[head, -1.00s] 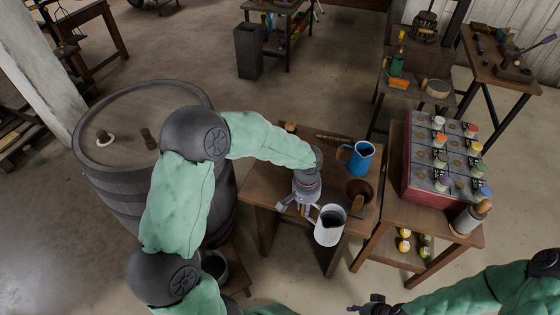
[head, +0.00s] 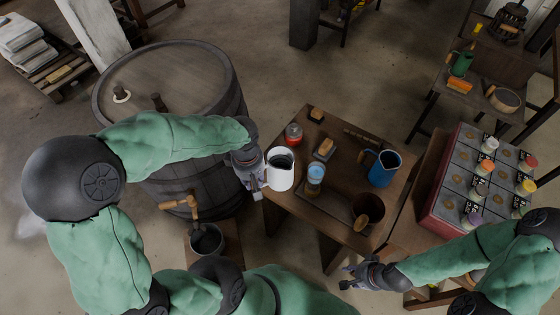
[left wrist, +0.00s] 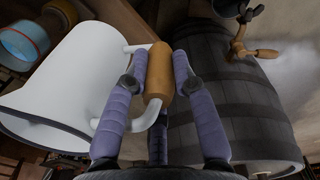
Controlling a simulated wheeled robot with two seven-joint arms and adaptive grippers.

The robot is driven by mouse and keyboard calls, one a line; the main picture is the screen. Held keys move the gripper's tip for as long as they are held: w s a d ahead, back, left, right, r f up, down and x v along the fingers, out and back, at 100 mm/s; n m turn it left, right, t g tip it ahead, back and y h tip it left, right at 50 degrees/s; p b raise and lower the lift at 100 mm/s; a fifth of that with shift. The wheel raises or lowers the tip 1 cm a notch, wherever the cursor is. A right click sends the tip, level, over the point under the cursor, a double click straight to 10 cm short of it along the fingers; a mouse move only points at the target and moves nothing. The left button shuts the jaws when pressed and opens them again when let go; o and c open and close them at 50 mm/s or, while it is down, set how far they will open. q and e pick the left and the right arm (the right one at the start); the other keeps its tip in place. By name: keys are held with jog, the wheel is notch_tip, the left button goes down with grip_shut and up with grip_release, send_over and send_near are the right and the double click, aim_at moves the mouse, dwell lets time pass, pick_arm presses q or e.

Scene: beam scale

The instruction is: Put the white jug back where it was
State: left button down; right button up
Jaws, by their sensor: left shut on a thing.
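The white jug (head: 281,180) is at the left edge of the small wooden table in the head view, beside the barrel. Its dark inside faces up in that view. My left gripper (head: 260,191) is at the jug's left side. In the left wrist view the white jug (left wrist: 62,88) fills the left, and the fingers of my left gripper (left wrist: 160,72) are shut around its wooden handle. Whether the jug's base touches anything is hidden. My right gripper (head: 346,279) is low in front of the table, its fingers apart and empty.
The small table (head: 318,222) bears a blue jug (head: 384,168), a glass with a blue band (head: 315,176), a red tin (head: 293,133), a brush (head: 324,149) and a wooden bowl (head: 370,207). The barrel (head: 170,75) stands left, with a bucket (head: 206,240) below its tap.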

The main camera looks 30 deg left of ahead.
pick_arm(q)
jog(key=shift+w+a+f, duration=0.1)
jog(key=shift+w+a, duration=0.1)
jog(key=shift+w+a+f+b, duration=0.8)
jog(key=shift+w+a+f, duration=0.1)
jog(key=shift+w+f, duration=1.2)
jog(key=shift+w+a+f+b, duration=0.85)
jog(key=shift+w+a+f, duration=0.1)
jog(key=shift+w+f, duration=1.15)
jog(key=shift+w+a+f+b, duration=0.8)
jog(key=shift+w+a+f, duration=0.1)
jog(key=shift+w+f, duration=1.2)
jog(key=shift+s+f, duration=0.1)
jog(key=shift+s, duration=0.05)
jog(key=shift+f, duration=0.1)
jog(key=c, duration=1)
grip_release()
